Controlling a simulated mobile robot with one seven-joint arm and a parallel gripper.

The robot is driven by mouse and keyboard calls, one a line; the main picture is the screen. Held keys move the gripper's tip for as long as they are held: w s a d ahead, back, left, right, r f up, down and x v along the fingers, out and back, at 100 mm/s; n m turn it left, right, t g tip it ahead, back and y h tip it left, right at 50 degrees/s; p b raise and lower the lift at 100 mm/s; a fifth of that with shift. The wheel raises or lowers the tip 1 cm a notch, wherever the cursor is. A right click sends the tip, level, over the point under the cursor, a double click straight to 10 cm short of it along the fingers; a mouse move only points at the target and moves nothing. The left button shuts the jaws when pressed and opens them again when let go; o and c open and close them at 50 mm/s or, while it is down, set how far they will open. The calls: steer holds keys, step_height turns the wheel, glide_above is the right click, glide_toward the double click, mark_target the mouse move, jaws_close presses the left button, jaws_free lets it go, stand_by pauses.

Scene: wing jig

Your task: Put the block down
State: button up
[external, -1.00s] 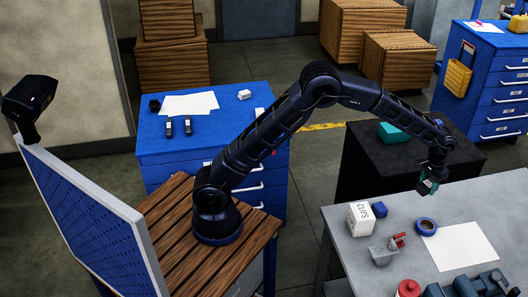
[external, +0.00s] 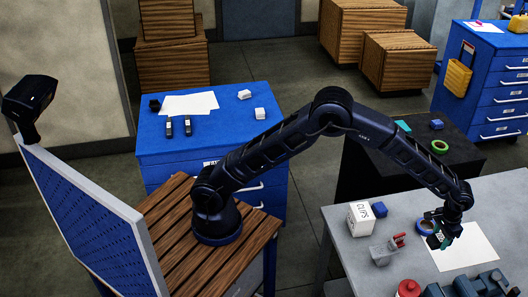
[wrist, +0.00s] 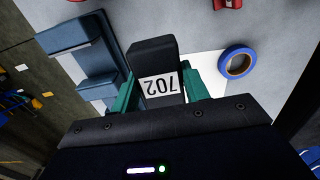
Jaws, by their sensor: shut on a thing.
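The block (wrist: 155,72) is black with a white label reading 702, seen upside down in the wrist view. My gripper (wrist: 155,92) has teal fingers, shut on the block from both sides. In the external view my gripper (external: 440,240) hangs over the white sheet (external: 474,250) on the grey bench (external: 350,250), near the sheet's left side. The block itself is hard to make out there. In the wrist view the sheet (wrist: 212,66) shows behind the block. I cannot tell whether the block touches it.
A blue vise (external: 475,285) stands at the bench front. The sheet's right part is clear.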

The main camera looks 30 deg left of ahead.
mark_target(425, 268)
step_height(425, 268, down, 15)
stand_by(0.6)
steer(key=shift+f, duration=0.15)
steer(key=o, duration=1.4)
